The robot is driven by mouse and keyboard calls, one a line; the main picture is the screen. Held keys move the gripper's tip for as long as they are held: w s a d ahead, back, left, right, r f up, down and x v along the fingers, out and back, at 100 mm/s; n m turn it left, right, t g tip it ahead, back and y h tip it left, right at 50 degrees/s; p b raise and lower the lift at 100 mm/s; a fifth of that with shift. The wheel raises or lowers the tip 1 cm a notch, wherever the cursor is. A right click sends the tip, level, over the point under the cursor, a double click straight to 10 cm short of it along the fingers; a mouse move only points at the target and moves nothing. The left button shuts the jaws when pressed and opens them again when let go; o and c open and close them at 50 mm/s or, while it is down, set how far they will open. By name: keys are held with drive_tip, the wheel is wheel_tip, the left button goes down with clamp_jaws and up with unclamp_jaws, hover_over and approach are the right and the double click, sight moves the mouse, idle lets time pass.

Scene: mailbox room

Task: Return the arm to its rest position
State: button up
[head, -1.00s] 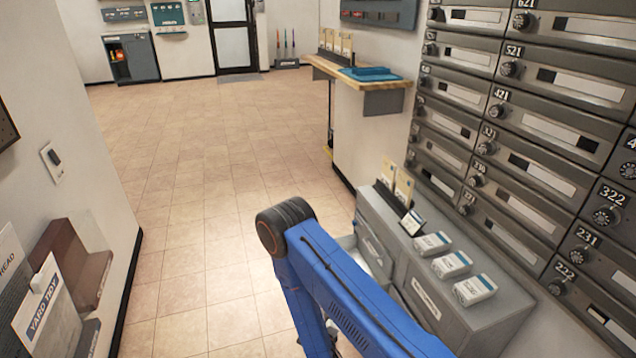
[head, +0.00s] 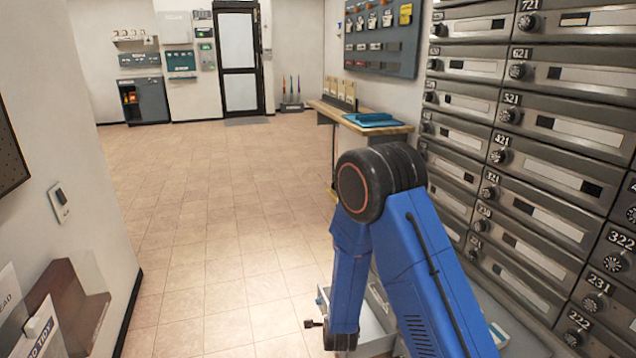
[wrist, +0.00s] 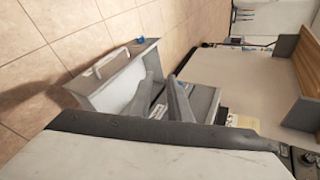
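My blue arm (head: 425,270) is folded at a black elbow joint in the head view, with its forearm hanging down. My gripper (wrist: 163,84) shows in the wrist view as two grey fingers set apart with nothing between them. In the head view the gripper's fingers cannot be made out at the lower end of the forearm. Beyond the fingers in the wrist view is a pulled-out grey drawer (wrist: 115,90) with a light handle. Part of this drawer shows in the head view (head: 375,330), low behind the forearm.
A wall of grey mailboxes (head: 540,165) rises close on the right. A wooden shelf (head: 365,127) with a teal item stands behind the elbow. A brown holder (head: 70,300) is on the left wall. The tiled floor (head: 200,220) is clear towards the far door (head: 237,60).

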drive_tip(key=s+d+r+n+g+y, duration=0.1)
drive_tip(key=s+d+r+n, duration=0.25)
drive_tip(key=r, duration=0.55)
drive_tip(key=s+d+r+n+g, duration=0.1)
drive_tip(key=s+d+r+n, duration=0.3)
drive_tip(key=r, duration=0.4)
drive_tip(key=s+d+r+n+g+y, duration=0.1)
drive_tip(key=s+d+r+n+g, duration=0.25)
drive_tip(key=r, duration=0.55)
drive_tip(key=s+d+r+n, duration=0.3)
drive_tip(key=s+d, duration=0.1)
drive_tip(key=s, duration=0.6)
drive_tip(key=s+d+r+n+g+h, duration=0.1)
drive_tip(key=s+d+r+n, duration=0.2)
drive_tip(key=s, duration=0.7)
drive_tip(key=s+d+r+n+h, duration=0.1)
drive_tip(key=s+d+r+n, duration=0.1)
drive_tip(key=s+d, duration=0.4)
drive_tip(key=s+r, duration=0.1)
drive_tip(key=s, duration=0.3)
drive_tip(key=shift+s+r+n, duration=0.3)
drive_tip(key=shift+s+n, duration=0.1)
